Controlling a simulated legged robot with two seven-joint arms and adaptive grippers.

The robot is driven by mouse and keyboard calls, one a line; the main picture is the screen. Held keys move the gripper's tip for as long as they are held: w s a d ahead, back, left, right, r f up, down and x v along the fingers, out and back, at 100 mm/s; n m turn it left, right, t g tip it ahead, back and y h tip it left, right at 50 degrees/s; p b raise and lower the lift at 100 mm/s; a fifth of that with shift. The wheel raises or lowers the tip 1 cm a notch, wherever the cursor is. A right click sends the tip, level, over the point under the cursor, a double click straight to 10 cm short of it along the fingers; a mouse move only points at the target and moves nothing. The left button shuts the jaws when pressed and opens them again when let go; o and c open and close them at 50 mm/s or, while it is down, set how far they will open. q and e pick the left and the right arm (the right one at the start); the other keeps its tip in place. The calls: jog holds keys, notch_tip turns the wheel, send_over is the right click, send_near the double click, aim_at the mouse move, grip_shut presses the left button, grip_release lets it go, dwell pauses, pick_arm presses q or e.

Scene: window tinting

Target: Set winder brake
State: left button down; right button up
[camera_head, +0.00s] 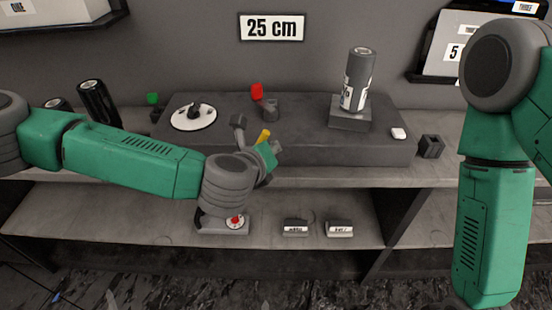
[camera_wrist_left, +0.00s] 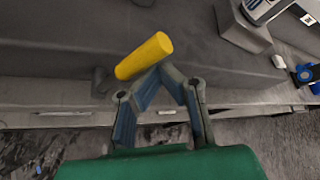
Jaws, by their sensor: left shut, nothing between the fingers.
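A yellow handle (camera_head: 264,135) sticks up at the front edge of the dark winder block (camera_head: 310,140); I take it for the brake lever. It also shows in the left wrist view (camera_wrist_left: 145,56), slanting up to the right on a small dark pivot. My left gripper (camera_head: 270,150) is at the front of the block, right at the handle. In the left wrist view its fingertips (camera_wrist_left: 166,70) meet, empty, at the near side of the handle. They look very close to it or touching; I cannot tell which. My right arm shows at the right; its gripper is out of view.
A film roll (camera_head: 358,78) stands upright on the block. A white disc (camera_head: 194,117) and a red knob (camera_head: 257,90) are behind my left arm. A red-dial device (camera_head: 236,221) and two small labelled blocks (camera_head: 296,227) sit on the lower shelf.

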aim_at(258, 141)
pick_arm(q)
jog(key=a, duration=0.1)
jog(key=a+r+b, duration=0.1)
jog(key=a+n, duration=0.1)
jog(key=shift+w+r+h, duration=0.15)
jog(key=shift+r+h, duration=0.1)
jog(key=shift+h, duration=0.15)
jog(key=shift+r+b, duration=0.1)
jog(key=shift+b, duration=0.25)
